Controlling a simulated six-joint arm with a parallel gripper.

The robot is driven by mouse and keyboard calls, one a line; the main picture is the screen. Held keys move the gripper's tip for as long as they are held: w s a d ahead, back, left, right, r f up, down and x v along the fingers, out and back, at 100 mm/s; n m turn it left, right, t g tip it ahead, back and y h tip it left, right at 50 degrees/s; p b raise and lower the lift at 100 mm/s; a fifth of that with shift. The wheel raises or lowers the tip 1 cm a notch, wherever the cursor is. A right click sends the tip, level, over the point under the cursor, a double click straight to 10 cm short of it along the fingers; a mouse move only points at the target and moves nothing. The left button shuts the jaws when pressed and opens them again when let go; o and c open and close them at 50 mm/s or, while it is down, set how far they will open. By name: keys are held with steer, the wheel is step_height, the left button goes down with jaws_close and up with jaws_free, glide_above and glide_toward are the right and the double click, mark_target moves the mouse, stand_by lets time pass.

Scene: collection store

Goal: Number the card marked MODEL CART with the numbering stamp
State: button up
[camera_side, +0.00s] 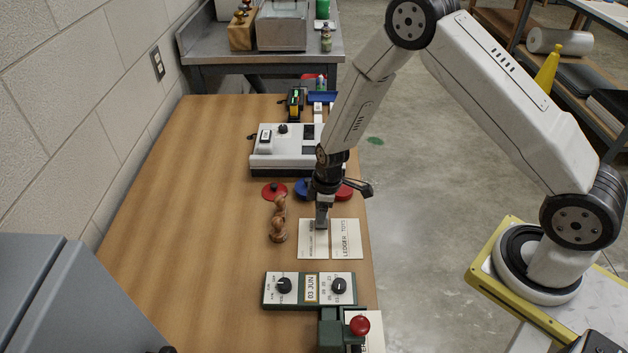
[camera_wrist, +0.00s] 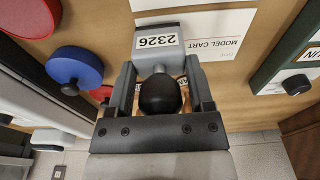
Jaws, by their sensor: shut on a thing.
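My gripper (camera_wrist: 160,92) is shut on the numbering stamp (camera_wrist: 158,38), a grey block with a black knob and a label reading 2326. In the side view my gripper (camera_side: 322,206) points straight down, with the grey stamp (camera_side: 322,222) below it at the upper part of two cards lying side by side. The MODEL CART card (camera_wrist: 212,22) is white and partly hidden behind the stamp. The left card (camera_side: 312,247) has print too small to read there; the right one (camera_side: 346,250) reads LEDGER TOYS. I cannot tell whether the stamp touches a card.
A green date device (camera_side: 309,289) sits in front of the cards, beside a red-knobbed press (camera_side: 358,325). Red (camera_side: 273,191) and blue (camera_side: 301,187) pads and a white machine (camera_side: 283,150) are behind.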

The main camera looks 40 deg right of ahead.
steer(key=shift+f, duration=0.55)
stand_by(1.4)
steer(key=shift+r, duration=0.1)
steer(key=shift+r, duration=3.45)
